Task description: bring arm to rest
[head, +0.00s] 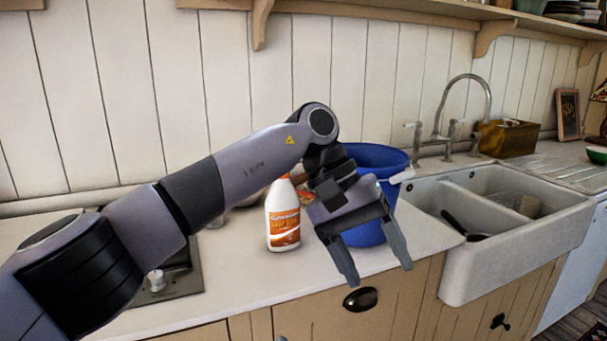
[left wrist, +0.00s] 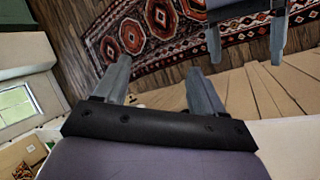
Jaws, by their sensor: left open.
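My left arm reaches in from the left of the head view, over the counter. My left gripper (head: 380,274) is open and empty, with its fingers pointing down in front of the blue bucket and the counter's front edge. In the left wrist view my left gripper (left wrist: 159,68) shows with its two fingers apart and nothing between them. My right gripper (left wrist: 246,48) shows at the top right of the left wrist view, its two fingers apart and nothing seen between them.
A white bottle with an orange label (head: 284,222) stands beside the left gripper. The blue bucket (head: 372,157) stands behind it, partly hidden. A white double sink (head: 478,270) is to the right, with a faucet (head: 487,95). A patterned rug (left wrist: 150,45) lies on the wooden floor.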

